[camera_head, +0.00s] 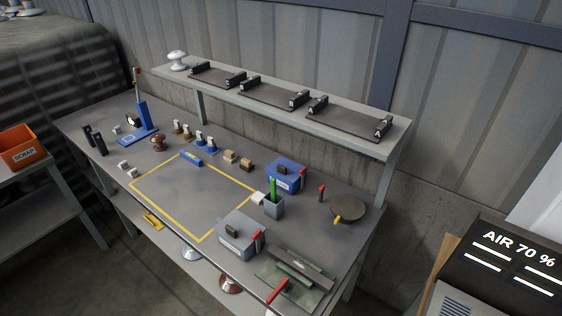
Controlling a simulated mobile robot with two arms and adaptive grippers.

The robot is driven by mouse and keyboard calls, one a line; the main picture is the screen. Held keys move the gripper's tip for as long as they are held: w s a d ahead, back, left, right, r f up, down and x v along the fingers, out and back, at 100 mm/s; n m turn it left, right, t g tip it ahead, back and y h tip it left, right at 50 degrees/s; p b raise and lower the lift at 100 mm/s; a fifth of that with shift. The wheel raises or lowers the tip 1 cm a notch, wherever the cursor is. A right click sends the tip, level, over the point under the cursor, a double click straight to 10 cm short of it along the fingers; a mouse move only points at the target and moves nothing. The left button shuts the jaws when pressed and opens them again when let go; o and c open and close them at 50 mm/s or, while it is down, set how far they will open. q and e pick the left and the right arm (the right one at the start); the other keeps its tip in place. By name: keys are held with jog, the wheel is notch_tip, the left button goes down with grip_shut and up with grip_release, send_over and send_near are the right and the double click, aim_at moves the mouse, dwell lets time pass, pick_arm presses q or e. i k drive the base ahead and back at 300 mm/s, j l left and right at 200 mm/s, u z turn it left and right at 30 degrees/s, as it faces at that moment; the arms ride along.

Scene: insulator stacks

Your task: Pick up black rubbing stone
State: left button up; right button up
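Which item is the black rubbing stone is unclear at this size. A small dark block (232,230) lies on top of a grey box (238,246) near the front edge of the workbench. A similar small dark block (282,170) lies on a blue box (289,182) farther back. Two upright black pieces (95,140) stand at the bench's left end. Neither of my grippers is in view, and nothing is seen being held.
A yellow outlined area (190,204) on the bench is mostly bare. A raised shelf (222,91) along the back carries black trays. A green-bladed holder (273,206), a dark round disc (347,208) and a press-like green plate (297,277) crowd the right. A scrap bin (22,148) stands left.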

aim_at(246, 164)
jog(key=i+j+z, duration=0.2)
jog(key=j+z, duration=0.25)
jog(key=j, duration=0.2)
jog(key=i+j+z, duration=0.2)
jog(key=j, duration=0.15)
jog(key=j+z, duration=0.2)
jog(key=j, duration=0.15)
